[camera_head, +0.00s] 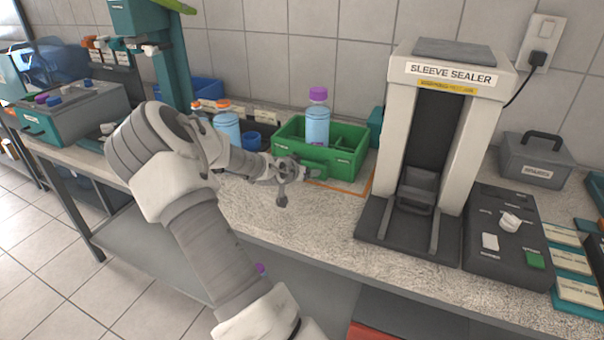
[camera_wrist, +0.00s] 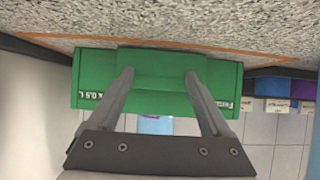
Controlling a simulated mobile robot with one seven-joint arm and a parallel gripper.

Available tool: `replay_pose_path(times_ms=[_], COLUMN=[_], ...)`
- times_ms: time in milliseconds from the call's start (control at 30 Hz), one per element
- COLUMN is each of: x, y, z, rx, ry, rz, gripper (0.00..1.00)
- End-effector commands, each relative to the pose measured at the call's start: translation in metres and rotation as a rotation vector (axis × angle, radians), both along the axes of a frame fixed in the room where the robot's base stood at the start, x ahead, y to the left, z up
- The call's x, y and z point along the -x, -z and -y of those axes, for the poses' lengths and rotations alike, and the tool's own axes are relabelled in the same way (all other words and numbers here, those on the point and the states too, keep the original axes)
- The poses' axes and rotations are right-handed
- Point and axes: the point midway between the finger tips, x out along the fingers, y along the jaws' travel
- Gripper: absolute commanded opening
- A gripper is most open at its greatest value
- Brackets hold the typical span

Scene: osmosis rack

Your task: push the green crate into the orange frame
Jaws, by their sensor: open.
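The green crate (camera_head: 346,140) stands on the counter towards the wall, holding a clear blue bottle with a purple cap (camera_head: 318,95). The orange frame (camera_head: 366,187) is a thin outline on the counter; its line shows in front of the crate and at its right. In the wrist view, the crate (camera_wrist: 160,95) fills the middle and the orange line (camera_wrist: 165,42) runs above it, bending at both ends. The frame's back is hidden. My gripper (camera_head: 308,173) is at the crate's front side, its fingers (camera_wrist: 158,75) apart over the green wall; I cannot tell whether they touch.
The sleeve sealer (camera_head: 450,75) stands right of the frame, with a dark control box (camera_head: 495,240) beside it. Blue bottles (camera_head: 227,125) and a small blue cup (camera_head: 252,141) stand left of the crate. The tiled wall is close behind. The counter front is clear.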

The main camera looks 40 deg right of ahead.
Motion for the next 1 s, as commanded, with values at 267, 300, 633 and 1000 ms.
replay_pose_path(times_ms=[267, 300, 633, 1000], x=[-0.006, -0.007, -0.011, -0.007], y=[0.001, 0.000, 0.000, -0.010], z=[0.017, 0.019, 0.028, 0.016], rx=[0.002, 0.002, 0.001, 0.000], ry=[0.001, 0.001, 0.001, -0.001], rz=[0.000, 0.000, 0.000, 0.000], gripper=[0.82, 0.82, 0.82, 0.82])
